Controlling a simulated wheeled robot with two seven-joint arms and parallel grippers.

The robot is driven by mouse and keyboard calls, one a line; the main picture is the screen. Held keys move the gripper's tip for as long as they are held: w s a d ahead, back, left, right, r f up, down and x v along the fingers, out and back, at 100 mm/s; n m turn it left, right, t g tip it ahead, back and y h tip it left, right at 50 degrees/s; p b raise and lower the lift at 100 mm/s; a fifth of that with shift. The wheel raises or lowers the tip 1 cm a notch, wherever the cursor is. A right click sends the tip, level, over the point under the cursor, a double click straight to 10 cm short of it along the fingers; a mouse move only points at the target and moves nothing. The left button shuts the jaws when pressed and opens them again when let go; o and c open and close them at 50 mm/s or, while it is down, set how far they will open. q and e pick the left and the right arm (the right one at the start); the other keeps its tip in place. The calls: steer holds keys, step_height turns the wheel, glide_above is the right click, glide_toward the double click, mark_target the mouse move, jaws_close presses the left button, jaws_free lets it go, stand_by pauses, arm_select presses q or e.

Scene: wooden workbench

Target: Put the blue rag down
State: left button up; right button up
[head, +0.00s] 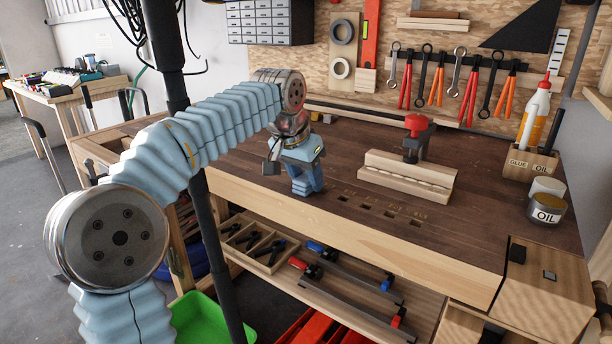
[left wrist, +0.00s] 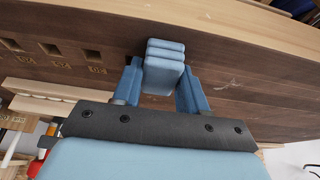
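The blue rag (left wrist: 165,65) is a thick folded bundle in the left wrist view. It sits between the two blue fingers of my left gripper (left wrist: 160,88), with a finger against each side. In the head view my left gripper (head: 307,182) points down at the workbench top (head: 250,165), near its front edge and left of the row of square holes. The rag and the fingers are a similar blue there, so I cannot tell them apart. I cannot tell whether the rag touches the bench. My right gripper is in neither view.
A wooden block with a red-topped clamp (head: 417,140) stands right of the gripper. A glue and oil holder (head: 530,165) and an oil tin (head: 546,209) stand at the right end. Clamps lie on the shelf below. The bench top around the gripper is clear.

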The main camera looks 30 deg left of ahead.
arm_select(q)
steer(key=o, duration=0.4)
steer(key=shift+r, duration=0.3)
steer(key=v, duration=1.1)
steer(key=shift+s+r, duration=0.15)
steer(key=shift+r, duration=0.2)
